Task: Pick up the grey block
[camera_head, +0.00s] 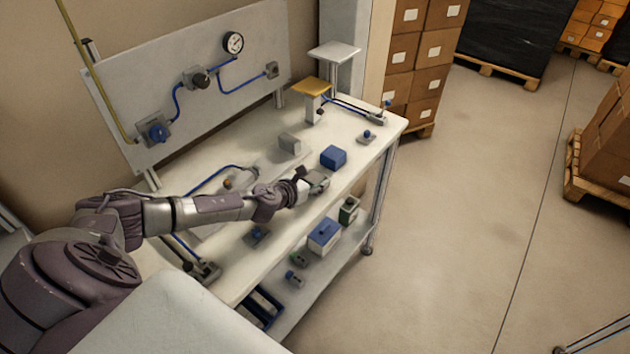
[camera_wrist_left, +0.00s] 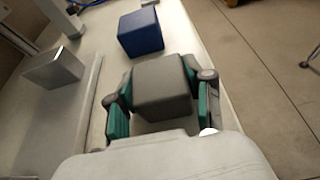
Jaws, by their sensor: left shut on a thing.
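The grey block (camera_wrist_left: 162,92) sits between the two fingers of my left gripper (camera_wrist_left: 163,105) in the wrist view. The gripper is shut on it, with a green-padded finger on each side. In the head view the grey block (camera_head: 318,180) shows at the end of my left arm, over the front part of the white table. I cannot tell whether it touches the table top. My left gripper (camera_head: 308,184) partly covers it there. My right gripper is not in view.
A blue block (camera_head: 333,157) lies just beyond the held block. A lighter grey block (camera_head: 290,143) stands farther back left. The table (camera_head: 375,135) also carries a yellow-topped stand (camera_head: 311,87). Several items lie on the lower shelf.

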